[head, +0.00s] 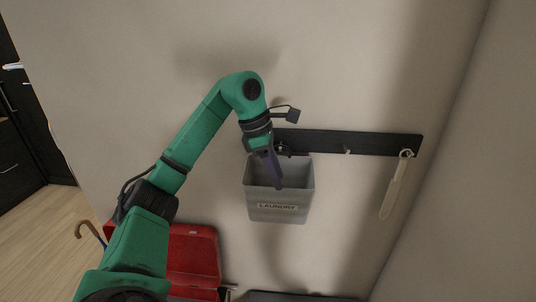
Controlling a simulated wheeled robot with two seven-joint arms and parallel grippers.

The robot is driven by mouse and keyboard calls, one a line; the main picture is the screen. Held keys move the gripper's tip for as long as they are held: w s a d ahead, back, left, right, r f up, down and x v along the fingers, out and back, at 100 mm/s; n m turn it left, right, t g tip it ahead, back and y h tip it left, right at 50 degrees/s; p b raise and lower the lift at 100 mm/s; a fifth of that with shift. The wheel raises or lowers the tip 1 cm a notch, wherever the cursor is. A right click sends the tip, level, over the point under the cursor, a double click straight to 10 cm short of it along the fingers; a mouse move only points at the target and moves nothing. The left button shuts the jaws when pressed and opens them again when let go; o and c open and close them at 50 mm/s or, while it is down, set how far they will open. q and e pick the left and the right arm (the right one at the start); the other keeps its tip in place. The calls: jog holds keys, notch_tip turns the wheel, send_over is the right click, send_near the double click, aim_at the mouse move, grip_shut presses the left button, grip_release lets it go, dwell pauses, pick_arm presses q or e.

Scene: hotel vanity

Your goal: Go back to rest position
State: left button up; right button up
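My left arm, green with black joints, reaches in from the lower left. My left gripper (268,153) points down at the rear rim of a grey bin labelled LAUNDRY (277,208), which is on the wall. A dark purple strip (272,172) runs from the gripper down into the bin's opening. I cannot tell whether the fingers hold it or it only lies behind them. The finger gap is too small to make out. My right gripper is not in view.
A black wall rail (375,143) with hooks runs above the bin. A pale long-handled item (395,187) hangs from its right end. A red open case (193,254) is below, with a cane (90,231) at left. A dark cabinet (25,130) stands far left. Wooden floor lies between.

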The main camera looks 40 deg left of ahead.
pick_arm(q)
jog(key=v, duration=0.7)
jog(key=shift+r+p, duration=0.3)
jog(key=shift+a, duration=0.1)
